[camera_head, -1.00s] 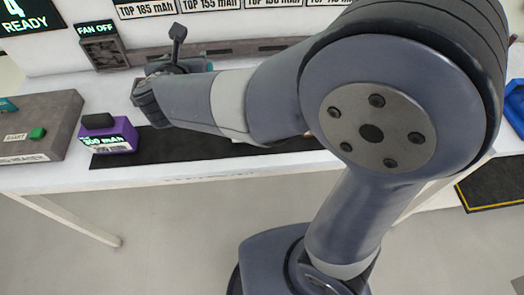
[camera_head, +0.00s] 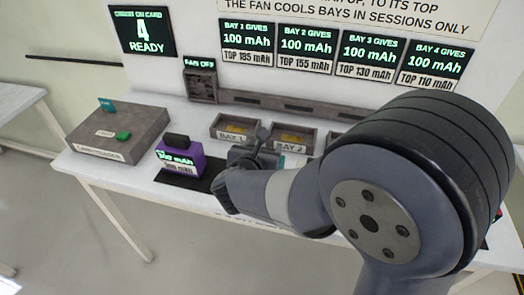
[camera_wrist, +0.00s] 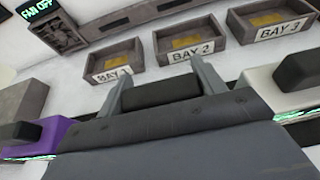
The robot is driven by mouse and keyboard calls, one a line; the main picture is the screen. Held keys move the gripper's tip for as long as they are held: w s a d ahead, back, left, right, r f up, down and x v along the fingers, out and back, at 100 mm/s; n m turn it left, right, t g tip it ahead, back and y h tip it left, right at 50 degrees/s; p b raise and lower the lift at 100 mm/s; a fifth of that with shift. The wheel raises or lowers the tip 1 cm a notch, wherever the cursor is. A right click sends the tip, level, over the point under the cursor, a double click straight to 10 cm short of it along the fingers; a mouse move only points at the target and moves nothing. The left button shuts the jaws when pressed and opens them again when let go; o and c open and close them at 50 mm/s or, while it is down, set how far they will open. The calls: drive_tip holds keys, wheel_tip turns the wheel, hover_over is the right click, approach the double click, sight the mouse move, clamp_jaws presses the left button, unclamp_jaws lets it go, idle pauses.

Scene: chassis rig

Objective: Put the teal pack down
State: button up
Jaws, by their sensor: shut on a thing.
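My gripper (camera_head: 257,148) is over the table, to the right of the purple pack. In the wrist view its two grey fingers (camera_wrist: 163,86) stand on either side of a black handle (camera_wrist: 160,93) and are shut on it. A small teal patch of the teal pack (camera_head: 281,161) shows beside the gripper in the head view. My wrist and arm hide the rest of it. I cannot tell whether its underside touches the table.
A purple pack (camera_head: 180,159) stands left on a dark mat (camera_head: 203,183). A white pack (camera_wrist: 262,86) is at right in the wrist view. Bay 1 (camera_head: 231,136), Bay 2 (camera_head: 289,146) and Bay 3 (camera_wrist: 284,30) lie behind. A grey box (camera_head: 121,136) sits far left.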

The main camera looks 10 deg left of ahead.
drive_tip(key=shift+f, duration=0.2)
drive_tip(key=shift+f, duration=0.15)
drive_tip(key=o, duration=1.8)
drive_tip(key=shift+s+r, duration=0.2)
drive_tip(key=v, duration=1.1)
drive_tip(key=shift+s+b, duration=0.3)
drive_tip(key=shift+b, duration=0.1)
